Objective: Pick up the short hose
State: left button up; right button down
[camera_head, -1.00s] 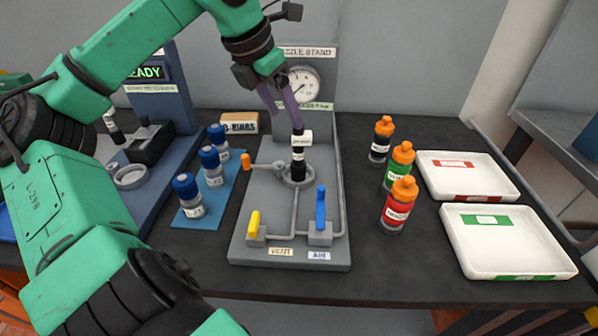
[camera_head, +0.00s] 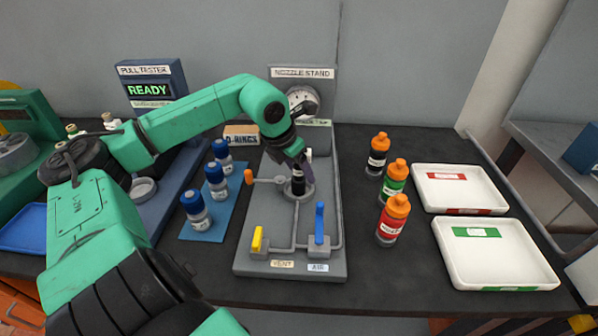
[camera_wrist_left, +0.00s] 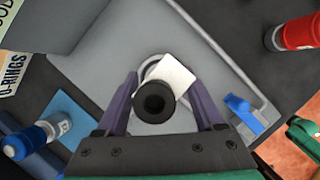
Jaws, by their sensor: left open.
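The short hose is a black upright tube (camera_head: 298,184) with a white tag, standing in the round seat of the grey nozzle stand (camera_head: 243,262). In the left wrist view I look down on its dark open end (camera_wrist_left: 154,101), with the white tag (camera_wrist_left: 179,74) beside it. My left gripper (camera_head: 303,165) is at the hose's upper part in the head view and partly hides it. In the left wrist view its two purple fingers (camera_wrist_left: 163,92) are spread, one on each side of the hose, with gaps showing. My right gripper is not in view.
Blue-capped bottles (camera_head: 217,183) stand on a blue mat left of the stand. Orange-capped bottles (camera_head: 394,182) stand to the right, beside two white trays (camera_head: 545,262). A yellow lever (camera_head: 257,240) and a blue lever (camera_head: 319,224) rise from the stand's front.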

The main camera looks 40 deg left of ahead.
pick_arm(q)
grip_shut()
jog(key=shift+f, duration=0.1)
dwell(1.2)
